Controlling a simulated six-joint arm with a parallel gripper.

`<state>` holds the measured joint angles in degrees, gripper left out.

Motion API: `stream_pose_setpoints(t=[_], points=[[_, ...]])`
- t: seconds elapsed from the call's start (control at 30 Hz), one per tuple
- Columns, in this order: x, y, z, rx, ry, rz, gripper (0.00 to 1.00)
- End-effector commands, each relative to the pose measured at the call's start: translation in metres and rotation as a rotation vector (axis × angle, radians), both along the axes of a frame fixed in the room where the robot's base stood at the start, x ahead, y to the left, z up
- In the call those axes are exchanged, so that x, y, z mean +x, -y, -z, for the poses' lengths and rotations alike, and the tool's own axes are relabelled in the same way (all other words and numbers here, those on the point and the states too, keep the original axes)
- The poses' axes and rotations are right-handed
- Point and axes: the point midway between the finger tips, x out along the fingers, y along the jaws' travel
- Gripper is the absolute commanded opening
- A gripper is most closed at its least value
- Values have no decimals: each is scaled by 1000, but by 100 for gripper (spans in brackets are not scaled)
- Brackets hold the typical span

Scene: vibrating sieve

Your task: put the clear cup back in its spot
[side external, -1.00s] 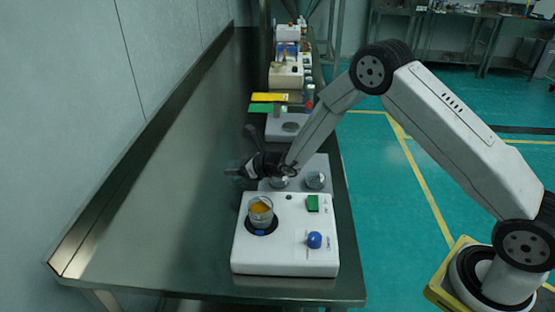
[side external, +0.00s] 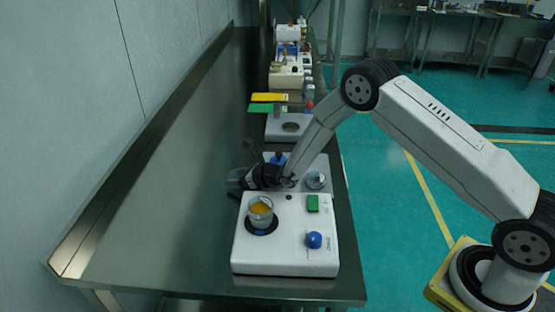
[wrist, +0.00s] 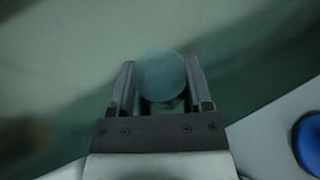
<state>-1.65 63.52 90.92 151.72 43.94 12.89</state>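My gripper (wrist: 160,95) has its two fingers on either side of the clear cup (wrist: 161,72), which shows as a pale round disc filling the gap between them. In the side external view my gripper (side external: 240,181) points left, just above the far left corner of the white machine (side external: 285,262). The cup is hard to make out there against the dark fingers. A second cup with orange material (side external: 260,210) stands upright on the machine's dark round seat. I cannot tell which spot is the clear cup's own.
The machine has a blue knob (side external: 314,240) and a green switch (side external: 313,203). Behind it are a grey device with a round metal part (side external: 315,180) and another white device (side external: 305,122). The steel table (side external: 170,220) is clear on the left; a wall borders it.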

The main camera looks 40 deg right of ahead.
Motion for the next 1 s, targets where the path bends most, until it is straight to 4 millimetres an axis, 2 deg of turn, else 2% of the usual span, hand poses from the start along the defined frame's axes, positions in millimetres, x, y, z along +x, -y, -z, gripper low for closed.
stream_pose_setpoints(t=[0.03, 0.1, 0.57, 1.0], points=[[0, 0, 0, 0, 0, 0, 77], [0, 0, 0, 0, 0, 0, 99], [-1, 0, -4, 0, -1, 0, 100], [-31, 14, -19, 0, 0, 1, 100]])
